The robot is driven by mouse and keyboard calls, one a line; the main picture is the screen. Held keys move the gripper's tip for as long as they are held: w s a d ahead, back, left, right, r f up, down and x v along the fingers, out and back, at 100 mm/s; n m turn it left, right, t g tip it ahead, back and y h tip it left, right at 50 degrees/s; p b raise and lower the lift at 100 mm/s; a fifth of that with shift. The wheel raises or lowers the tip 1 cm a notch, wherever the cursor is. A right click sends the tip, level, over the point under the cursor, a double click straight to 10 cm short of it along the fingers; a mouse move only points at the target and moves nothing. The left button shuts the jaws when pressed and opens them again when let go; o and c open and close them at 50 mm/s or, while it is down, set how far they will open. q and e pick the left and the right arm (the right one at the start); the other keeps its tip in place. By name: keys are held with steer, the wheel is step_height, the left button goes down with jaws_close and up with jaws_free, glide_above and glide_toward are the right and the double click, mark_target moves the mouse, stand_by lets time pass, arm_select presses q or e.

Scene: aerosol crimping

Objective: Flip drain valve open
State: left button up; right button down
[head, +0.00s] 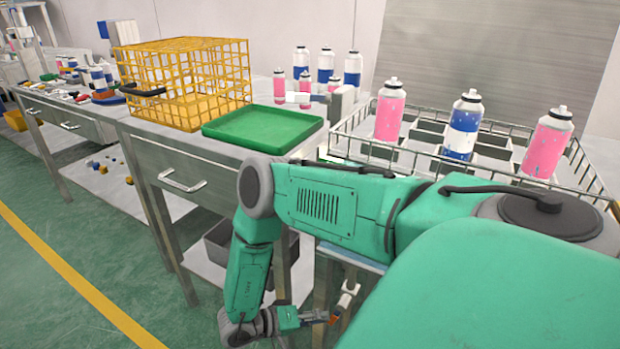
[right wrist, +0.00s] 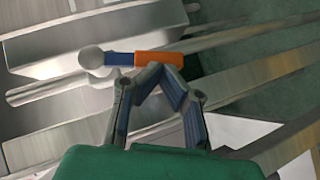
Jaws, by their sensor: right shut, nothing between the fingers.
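The drain valve handle (right wrist: 158,58) shows in the right wrist view as a lever with an orange end, a blue middle and a round pale knob at its left. It lies across the picture just beyond my right fingertips. My right gripper (right wrist: 156,72) is shut with nothing between its fingers; its tips are close to the orange part, and I cannot tell whether they touch it. In the head view my right gripper (head: 318,317) is low beside the valve's small pipe (head: 346,299), under the wire-railed bench. My left gripper is not in view.
A wire-railed sink rack (head: 408,160) with pink and blue cans stands above the valve. A green tray (head: 262,128) and a yellow wire basket (head: 183,82) sit on the metal table. A grey bin (head: 220,243) is on the lower shelf.

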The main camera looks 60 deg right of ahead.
steer(key=shift+s+d+f, duration=0.35)
steer(key=shift+d+f, duration=0.15)
steer(key=shift+d, duration=0.1)
steer(key=shift+s+f+b, duration=0.15)
steer(key=shift+s+b, duration=0.05)
steer(key=shift+b, duration=0.15)
steer(key=shift+s+a+r, duration=0.2)
steer(key=shift+a+r, duration=0.05)
steer(key=shift+a, duration=0.25)
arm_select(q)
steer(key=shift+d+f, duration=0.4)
arm_select(e)
steer(key=shift+d+f, duration=0.2)
steer(key=shift+d, duration=0.15)
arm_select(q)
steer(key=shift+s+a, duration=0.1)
arm_select(e)
steer(key=v, duration=1.2)
steer(key=shift+w, duration=0.1)
